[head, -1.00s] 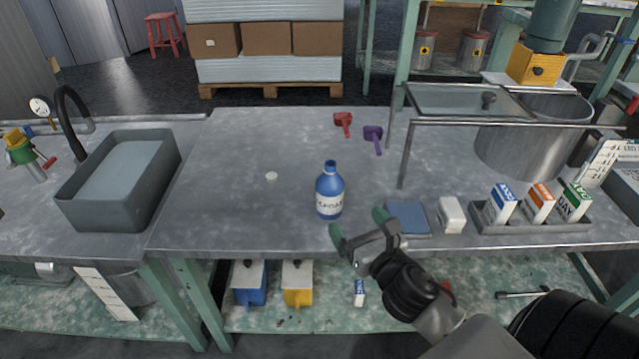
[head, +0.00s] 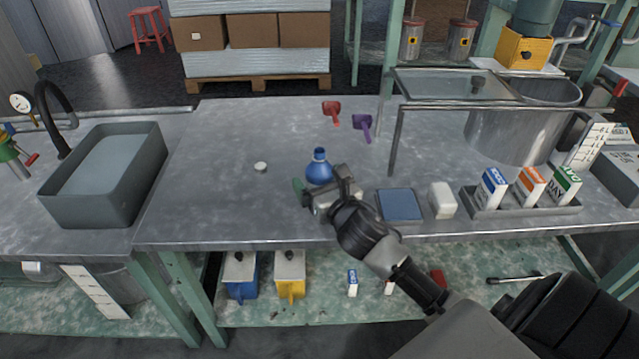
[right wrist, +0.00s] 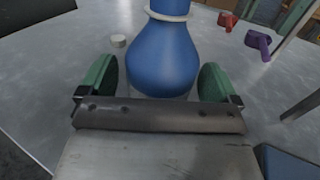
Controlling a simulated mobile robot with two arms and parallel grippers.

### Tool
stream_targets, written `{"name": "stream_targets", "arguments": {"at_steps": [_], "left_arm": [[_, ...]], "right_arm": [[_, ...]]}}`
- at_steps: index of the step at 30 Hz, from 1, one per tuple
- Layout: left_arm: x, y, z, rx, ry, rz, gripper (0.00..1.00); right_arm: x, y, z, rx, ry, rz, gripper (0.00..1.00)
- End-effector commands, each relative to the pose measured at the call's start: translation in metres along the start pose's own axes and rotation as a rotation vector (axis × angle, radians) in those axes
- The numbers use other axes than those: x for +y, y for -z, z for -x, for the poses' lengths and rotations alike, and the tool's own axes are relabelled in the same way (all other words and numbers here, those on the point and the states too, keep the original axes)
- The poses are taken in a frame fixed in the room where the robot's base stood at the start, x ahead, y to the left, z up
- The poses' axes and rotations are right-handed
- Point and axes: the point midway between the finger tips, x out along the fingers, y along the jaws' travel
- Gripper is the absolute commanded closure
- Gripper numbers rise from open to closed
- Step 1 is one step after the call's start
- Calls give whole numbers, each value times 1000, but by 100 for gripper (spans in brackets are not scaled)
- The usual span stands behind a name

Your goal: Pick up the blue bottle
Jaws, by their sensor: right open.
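The blue bottle (head: 320,167) stands upright on the grey metal table, its lower part hidden behind my right gripper (head: 322,190) in the head view. In the right wrist view the blue bottle (right wrist: 162,55) fills the middle, with a white ring at its neck and no cap on view. The right gripper (right wrist: 158,90) is open, with one green finger pad on each side of the bottle's body. I cannot tell whether either pad touches it. My left gripper is not in view.
A small white cap (head: 261,167) lies left of the bottle. Red (head: 331,113) and purple (head: 362,127) scoops lie behind. A blue pad (head: 400,204), a white block (head: 441,200) and a tray of boxes (head: 525,207) stand to the right. A sink basin (head: 105,175) is at left.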

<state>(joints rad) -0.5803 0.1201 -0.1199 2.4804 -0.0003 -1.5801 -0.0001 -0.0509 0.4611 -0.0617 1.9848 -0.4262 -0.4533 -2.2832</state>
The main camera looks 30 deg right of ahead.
Motion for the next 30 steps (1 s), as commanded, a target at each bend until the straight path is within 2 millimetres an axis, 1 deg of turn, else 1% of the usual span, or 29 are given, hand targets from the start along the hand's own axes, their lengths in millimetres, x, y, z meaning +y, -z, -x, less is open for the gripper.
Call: {"name": "stream_targets", "arguments": {"at_steps": [5, 6, 8, 15, 17, 25, 30], "left_arm": [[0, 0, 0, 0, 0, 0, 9], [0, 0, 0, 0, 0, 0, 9], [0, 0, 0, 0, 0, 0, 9], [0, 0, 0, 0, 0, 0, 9], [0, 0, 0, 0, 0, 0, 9], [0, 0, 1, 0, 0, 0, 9], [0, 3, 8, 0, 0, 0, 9]], "right_arm": [[0, 0, 0, 1, 0, 0, 8], [0, 0, 0, 1, 0, 0, 11], [0, 0, 0, 1, 0, 0, 20], [0, 0, 0, 0, 0, 0, 57], [0, 0, 0, 0, 0, 0, 65], [0, -2, 0, -1, -1, 1, 66], [0, -16, 0, -3, -1, 3, 66]]}}
